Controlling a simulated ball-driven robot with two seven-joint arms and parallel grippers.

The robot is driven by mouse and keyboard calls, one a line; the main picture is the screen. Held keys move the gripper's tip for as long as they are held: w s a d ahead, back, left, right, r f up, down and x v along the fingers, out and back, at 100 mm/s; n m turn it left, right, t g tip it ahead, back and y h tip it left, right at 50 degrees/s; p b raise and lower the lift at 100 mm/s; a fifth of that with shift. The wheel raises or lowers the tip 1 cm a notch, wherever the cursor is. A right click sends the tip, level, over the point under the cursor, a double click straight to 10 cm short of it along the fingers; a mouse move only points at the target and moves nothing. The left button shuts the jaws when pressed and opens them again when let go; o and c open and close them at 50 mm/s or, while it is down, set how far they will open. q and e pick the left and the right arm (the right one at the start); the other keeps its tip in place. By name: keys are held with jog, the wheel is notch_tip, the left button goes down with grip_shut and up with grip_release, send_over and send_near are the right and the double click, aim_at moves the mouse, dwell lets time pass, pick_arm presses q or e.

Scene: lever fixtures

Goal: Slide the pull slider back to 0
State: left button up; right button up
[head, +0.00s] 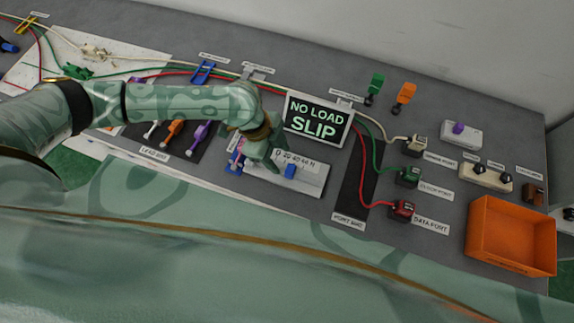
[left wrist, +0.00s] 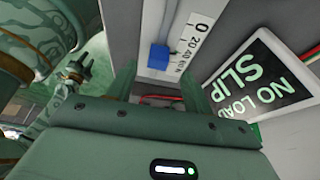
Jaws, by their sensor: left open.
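The pull slider is a white plate (head: 310,180) with a scale marked 0 20 40 60 N. Its blue knob (head: 290,171) stands right of the 0, near the low marks; I cannot read the exact value. My left gripper (head: 268,166) is open and empty, just left of the knob in the head view. In the left wrist view the blue knob (left wrist: 158,57) shows ahead, between the lines of the two fingers (left wrist: 162,85), apart from them. My right gripper (left wrist: 80,65) shows small at the left of that view; its jaws are unclear.
A display (head: 318,118) reading NO LOAD SLIP stands behind the slider. Colored levers (head: 175,130) stand left of it, partly behind my left arm. Cabled ports (head: 405,178) and an orange bin (head: 510,235) are at the right.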

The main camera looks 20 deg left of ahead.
pick_arm(q)
jog(key=b+x, duration=0.1)
jog(key=x, duration=0.5)
jog(key=shift+s, duration=0.1)
jog(key=c, duration=0.9)
jog(key=shift+o, duration=0.3)
jog(key=shift+a+p, duration=0.4)
jog(key=shift+a, duration=2.45)
